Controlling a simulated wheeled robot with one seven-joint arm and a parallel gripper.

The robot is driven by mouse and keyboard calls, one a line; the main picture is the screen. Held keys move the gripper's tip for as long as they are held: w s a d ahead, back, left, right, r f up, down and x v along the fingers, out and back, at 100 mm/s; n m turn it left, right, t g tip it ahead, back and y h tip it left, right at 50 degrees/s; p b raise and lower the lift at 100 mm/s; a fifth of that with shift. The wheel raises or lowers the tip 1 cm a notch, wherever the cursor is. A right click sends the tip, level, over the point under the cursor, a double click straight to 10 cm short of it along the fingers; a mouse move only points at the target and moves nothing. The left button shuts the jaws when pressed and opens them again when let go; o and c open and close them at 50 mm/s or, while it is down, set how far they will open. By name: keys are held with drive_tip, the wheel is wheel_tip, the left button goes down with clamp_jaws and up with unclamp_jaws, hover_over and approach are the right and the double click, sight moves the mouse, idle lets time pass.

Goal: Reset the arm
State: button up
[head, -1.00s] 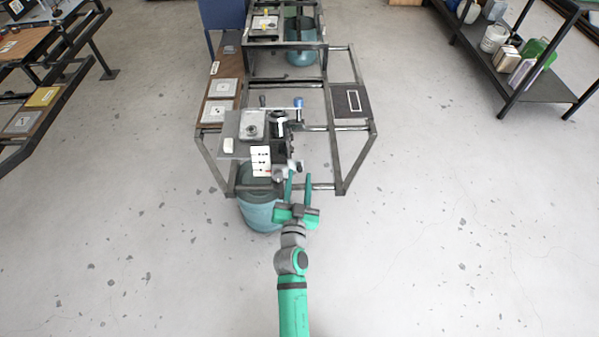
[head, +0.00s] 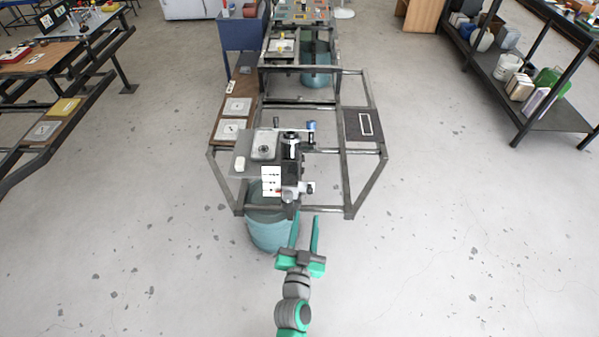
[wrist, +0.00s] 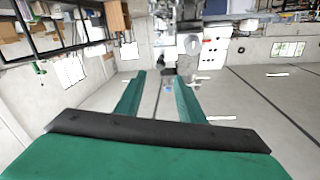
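My gripper (head: 305,233) is at the lower middle of the head view, in front of the near edge of the metal frame. Its two green fingers are apart with nothing between them. In the wrist view the fingers (wrist: 158,95) also stand apart and empty. The spring suspension fixture (head: 290,170), a dark and grey device with a white labelled panel (head: 271,181), is mounted at the near end of the frame, just beyond the fingertips. Whether a fingertip touches anything there is hard to tell, but a gap seems to show.
The open metal frame (head: 366,196) carries a wooden board with white plates (head: 238,107) and a dark panel (head: 364,124). A teal bin (head: 271,232) stands under its near left corner. A shelf (head: 552,117) with containers is at the right. The floor around my arm is clear.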

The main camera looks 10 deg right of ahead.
drive_tip(key=s+a+n+g+y, duration=0.15)
drive_tip(key=s+a, duration=0.25)
drive_tip(key=s, duration=0.9)
drive_tip(key=s+a+n+y, duration=0.2)
drive_tip(key=s+a+n, duration=0.15)
drive_tip(key=s, duration=0.85)
drive_tip(key=s+r+y, duration=0.1)
drive_tip(key=s+r, duration=0.2)
drive_tip(key=s, duration=0.5)
drive_tip(key=shift+r+n, duration=0.3)
drive_tip(key=shift+n, duration=0.1)
drive_tip(key=shift+w+g, duration=0.1)
drive_tip(key=shift+g, duration=0.15)
drive_tip(key=shift+a, duration=0.2)
drive_tip(key=shift+d, duration=0.1)
drive_tip(key=shift+c, duration=0.5)
